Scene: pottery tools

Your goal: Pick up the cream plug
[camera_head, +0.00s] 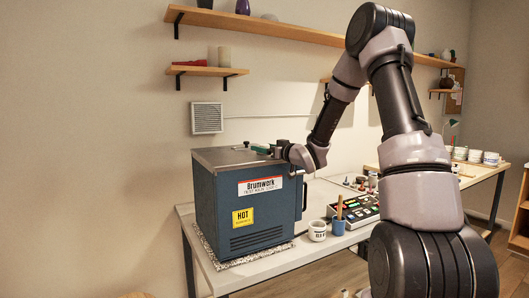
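I cannot make out a cream plug clearly in the head view; it may be hidden or too small to tell. My gripper (273,150) is at the end of my arm, low over the right part of the blue kiln's flat lid (222,156). A small green piece (259,149) shows right beside the gripper, and a small dark knob-like piece (247,144) stands on the lid just left of it. The fingers are too small and partly hidden, so I cannot tell whether they are open or hold anything.
The kiln (218,205) stands on a speckled slab on a pale table (275,275). To its right are a white labelled cup (317,231), a blue cup (338,227) and a control panel with lit buttons (357,211). Wall shelves (270,27) hang above. The lid's left part is clear.

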